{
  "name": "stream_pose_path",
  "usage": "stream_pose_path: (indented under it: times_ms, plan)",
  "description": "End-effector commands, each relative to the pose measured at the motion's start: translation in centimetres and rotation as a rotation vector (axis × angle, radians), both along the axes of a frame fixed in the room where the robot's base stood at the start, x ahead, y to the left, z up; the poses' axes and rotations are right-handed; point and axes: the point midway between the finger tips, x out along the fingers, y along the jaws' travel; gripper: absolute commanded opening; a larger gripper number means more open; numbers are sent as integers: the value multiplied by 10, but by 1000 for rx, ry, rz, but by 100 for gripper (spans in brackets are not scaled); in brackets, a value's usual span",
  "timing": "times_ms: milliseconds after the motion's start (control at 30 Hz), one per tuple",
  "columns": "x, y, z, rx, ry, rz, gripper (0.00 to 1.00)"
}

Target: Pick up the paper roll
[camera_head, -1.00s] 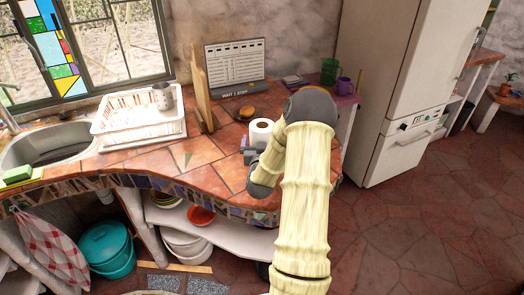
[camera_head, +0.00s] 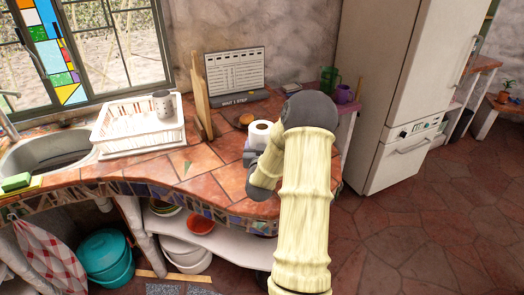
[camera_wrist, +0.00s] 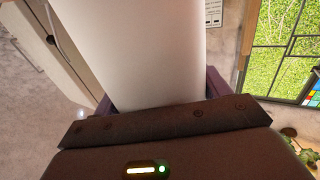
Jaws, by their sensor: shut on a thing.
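The white paper roll (camera_head: 259,133) stands upright just above or on the tiled counter, at the left of my arm's end. In the wrist view the paper roll (camera_wrist: 148,55) fills the upper middle, close to the camera. My gripper (camera_head: 252,150) is mostly hidden behind my arm in the head view. In the wrist view my gripper (camera_wrist: 160,98) has a finger on each side of the roll and is shut on it. The roll's lower end is hidden, so I cannot tell whether it touches the counter.
A round bun-like item (camera_head: 245,119), a calendar-like board (camera_head: 236,74) and a cutting board (camera_head: 201,98) are behind the roll. A dish rack (camera_head: 140,138) with a grey mug (camera_head: 163,103) stands left. A fridge (camera_head: 398,90) is at right. The counter's front middle (camera_head: 200,185) is clear.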

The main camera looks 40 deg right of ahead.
Motion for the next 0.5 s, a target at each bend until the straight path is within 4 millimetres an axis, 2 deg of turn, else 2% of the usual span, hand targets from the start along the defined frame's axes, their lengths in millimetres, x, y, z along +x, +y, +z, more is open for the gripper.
stream_pose_path:
  times_ms: [33,300,500]
  plan:
    - [0,0,10,-6,-4,1,49]
    - [0,1,55,-5,-4,1,49]
    - [0,0,74,-2,-1,0,49]
